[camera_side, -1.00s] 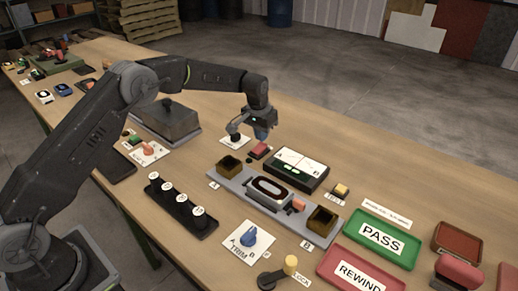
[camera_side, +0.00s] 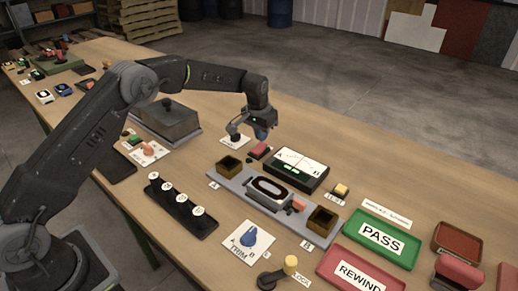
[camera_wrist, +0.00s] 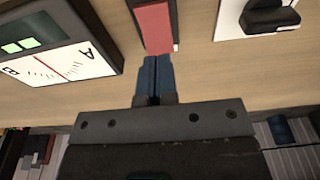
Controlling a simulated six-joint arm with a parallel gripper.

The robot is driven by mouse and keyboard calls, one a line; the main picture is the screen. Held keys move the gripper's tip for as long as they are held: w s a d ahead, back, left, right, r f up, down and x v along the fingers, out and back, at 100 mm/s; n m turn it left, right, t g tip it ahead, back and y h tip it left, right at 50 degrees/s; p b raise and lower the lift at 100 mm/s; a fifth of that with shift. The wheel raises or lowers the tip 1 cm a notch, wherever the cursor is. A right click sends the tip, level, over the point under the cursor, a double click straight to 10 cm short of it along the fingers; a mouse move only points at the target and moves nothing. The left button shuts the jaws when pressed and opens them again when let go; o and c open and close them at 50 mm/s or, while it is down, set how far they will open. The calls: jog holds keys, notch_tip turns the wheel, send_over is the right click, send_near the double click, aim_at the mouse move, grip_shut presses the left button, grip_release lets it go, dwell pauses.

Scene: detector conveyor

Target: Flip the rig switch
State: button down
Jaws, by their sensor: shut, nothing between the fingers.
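My gripper (camera_side: 261,135) hangs low over the table behind the meter box, its blue fingers pointing down and together with nothing between them. In the wrist view the shut fingertips (camera_wrist: 155,62) are close to the near end of a red block-like control (camera_wrist: 155,25); I cannot tell if they touch it. This red control also shows in the side view (camera_side: 260,151), just in front of the gripper. A white plate (camera_side: 236,141) with a dark control on it (camera_wrist: 270,17) lies beside the gripper. No readable label shows which is the rig switch.
The meter box (camera_side: 292,184), with an A/B dial and green lights, stands in front of the gripper.

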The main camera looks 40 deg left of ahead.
aim_at(262, 145)
jog(key=shift+f, duration=1.3)
dwell(0.7)
jog(key=shift+r, duration=0.1)
jog(key=shift+r, duration=3.4)
